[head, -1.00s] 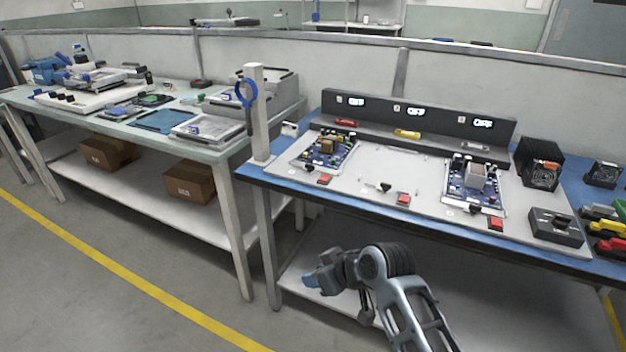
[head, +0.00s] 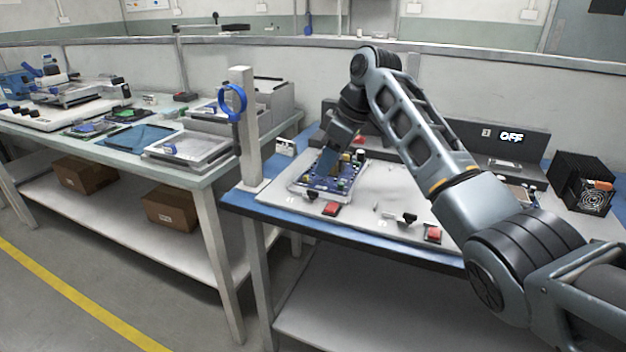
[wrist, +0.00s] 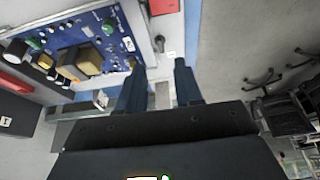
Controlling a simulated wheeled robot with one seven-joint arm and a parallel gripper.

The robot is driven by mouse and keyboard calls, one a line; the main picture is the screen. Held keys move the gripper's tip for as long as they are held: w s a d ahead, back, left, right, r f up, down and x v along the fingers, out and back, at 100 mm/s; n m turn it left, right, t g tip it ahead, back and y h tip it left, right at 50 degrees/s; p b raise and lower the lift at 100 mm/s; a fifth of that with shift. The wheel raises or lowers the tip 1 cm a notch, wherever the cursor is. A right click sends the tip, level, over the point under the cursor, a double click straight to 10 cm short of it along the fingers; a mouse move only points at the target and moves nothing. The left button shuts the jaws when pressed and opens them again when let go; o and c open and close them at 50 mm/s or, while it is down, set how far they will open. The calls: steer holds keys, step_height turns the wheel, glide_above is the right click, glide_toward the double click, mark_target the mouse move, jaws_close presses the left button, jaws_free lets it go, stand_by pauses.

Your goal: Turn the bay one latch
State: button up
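Bay one is the leftmost bay, with a blue circuit board (head: 340,182) in it. Its small black latch (head: 311,195) stands at the board's front edge, left of a red button (head: 330,209). In the wrist view the latch (wrist: 159,43) shows beside the board (wrist: 75,45), just beyond my fingertips and roughly in line with the gap between them. My gripper (wrist: 159,66) is open, its two blue fingers apart, and I see no contact with the latch. In the head view my gripper (head: 330,160) points down over the board; its fingertips are partly hidden.
A white post with a blue ring (head: 240,125) stands at the table's left corner, close to my gripper. Another latch (head: 408,218) and red button (head: 433,234) lie to the right. A black fan box (head: 583,185) stands farther right.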

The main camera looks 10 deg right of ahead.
mark_target(313, 191)
steer(key=x, duration=0.7)
steer(key=shift+a+f+b, duration=0.1)
steer(key=shift+f+b, duration=0.05)
steer(key=shift+b, duration=0.2)
steer(key=shift+c, duration=0.5)
jaws_close()
